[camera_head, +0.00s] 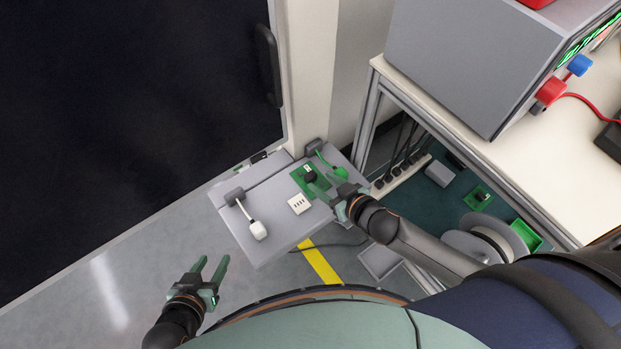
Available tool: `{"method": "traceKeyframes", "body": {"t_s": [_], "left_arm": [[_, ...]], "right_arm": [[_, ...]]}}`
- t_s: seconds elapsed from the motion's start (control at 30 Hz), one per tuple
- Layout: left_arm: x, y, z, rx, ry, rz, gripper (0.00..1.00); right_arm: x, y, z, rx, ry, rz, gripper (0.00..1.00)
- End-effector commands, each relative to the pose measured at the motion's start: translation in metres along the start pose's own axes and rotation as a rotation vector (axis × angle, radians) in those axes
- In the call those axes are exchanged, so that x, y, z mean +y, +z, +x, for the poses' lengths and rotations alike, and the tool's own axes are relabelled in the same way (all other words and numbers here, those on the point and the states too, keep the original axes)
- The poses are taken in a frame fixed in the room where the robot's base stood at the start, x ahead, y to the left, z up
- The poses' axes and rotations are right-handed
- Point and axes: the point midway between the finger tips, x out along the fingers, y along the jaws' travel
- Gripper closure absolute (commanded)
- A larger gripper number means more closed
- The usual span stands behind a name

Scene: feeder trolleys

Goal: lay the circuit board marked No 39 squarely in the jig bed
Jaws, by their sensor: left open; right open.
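A green circuit board (299,173) with a black part on it lies on the grey jig plate (265,190), near its upper right part. No number is readable on it, and I cannot tell whether it sits squarely. My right gripper (318,184) is open, its fingers reaching over or beside the board's right side and partly hiding it. My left gripper (214,258) is open and empty, apart from the jig, over the floor at lower left. A second small green board (479,198) lies on the lower shelf at right.
A white-tipped clamp (257,230) and a green-tipped clamp (340,173) stand on the jig plate, with a white block (298,204) between. A bench (450,132) with a grey instrument (470,60) stands at right. A reel (490,237) is below it. Floor at lower left is clear.

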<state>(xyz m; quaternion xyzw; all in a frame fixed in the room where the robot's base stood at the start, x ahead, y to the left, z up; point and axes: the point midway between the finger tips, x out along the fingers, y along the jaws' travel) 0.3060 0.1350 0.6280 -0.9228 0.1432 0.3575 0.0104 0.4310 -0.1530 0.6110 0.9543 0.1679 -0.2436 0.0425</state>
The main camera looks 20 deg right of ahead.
Motion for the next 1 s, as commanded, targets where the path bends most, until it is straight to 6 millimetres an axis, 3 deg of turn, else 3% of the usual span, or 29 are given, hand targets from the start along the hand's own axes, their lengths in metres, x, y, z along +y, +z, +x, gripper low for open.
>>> {"method": "traceKeyframes", "body": {"t_s": [0.43,0.77,1.0], "left_arm": [[-0.002,0.016,0.007,-0.007,-0.003,-0.003,0.50],[-0.003,0.015,0.006,-0.006,-0.005,-0.003,0.50],[-0.003,0.015,0.006,-0.006,-0.005,-0.003,0.50]], "right_arm": [[0.000,0.007,0.050,0.001,0.000,0.000,0.45],[0.000,0.006,0.055,-0.001,-0.001,0.000,0.45],[0.000,0.006,0.055,-0.001,0.000,0.000,0.72]]}}
